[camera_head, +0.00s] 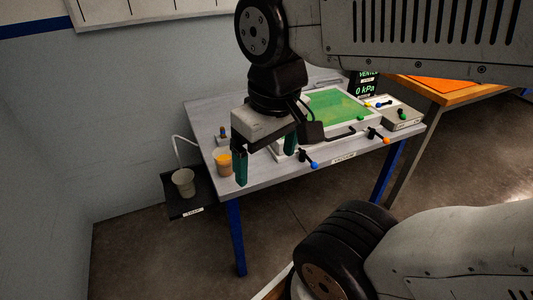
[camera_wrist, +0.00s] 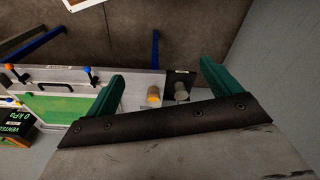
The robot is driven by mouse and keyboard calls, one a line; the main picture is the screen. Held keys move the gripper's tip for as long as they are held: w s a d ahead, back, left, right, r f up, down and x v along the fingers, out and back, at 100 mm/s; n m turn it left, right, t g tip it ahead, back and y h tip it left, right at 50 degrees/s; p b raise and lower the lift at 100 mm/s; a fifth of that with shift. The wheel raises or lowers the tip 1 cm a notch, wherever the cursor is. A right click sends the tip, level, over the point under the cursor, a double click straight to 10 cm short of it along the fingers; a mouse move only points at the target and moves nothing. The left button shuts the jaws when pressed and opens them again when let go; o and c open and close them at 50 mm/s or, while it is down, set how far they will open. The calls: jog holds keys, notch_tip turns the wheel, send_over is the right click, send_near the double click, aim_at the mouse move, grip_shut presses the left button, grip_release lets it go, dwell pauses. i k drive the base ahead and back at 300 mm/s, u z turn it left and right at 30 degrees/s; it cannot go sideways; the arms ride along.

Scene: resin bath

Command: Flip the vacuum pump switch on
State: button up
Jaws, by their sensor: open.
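A grey box (camera_head: 404,119) at the back right of the table carries a small dark lever with a green tip (camera_head: 401,112), and it may be the pump with its switch. Its label is too small to read. My gripper (camera_head: 265,168) is open and empty over the left front part of the table, well to the left of that box. Its two green fingers point down. In the wrist view my gripper (camera_wrist: 161,68) frames the orange cup, and the switch cannot be made out there.
A black display (camera_head: 366,86) reads vented, 0 kPa. A green panel in a white frame (camera_head: 275,153) has valves with blue (camera_head: 314,165) and orange (camera_head: 386,140) tips along its front. An orange cup (camera_head: 224,163) stands left, and a grey cup (camera_head: 183,182) stands on a black shelf.

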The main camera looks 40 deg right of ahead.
aim_at(402, 115)
jog(key=z, duration=2.45)
jog(key=i, duration=1.25)
jog(key=u, duration=0.1)
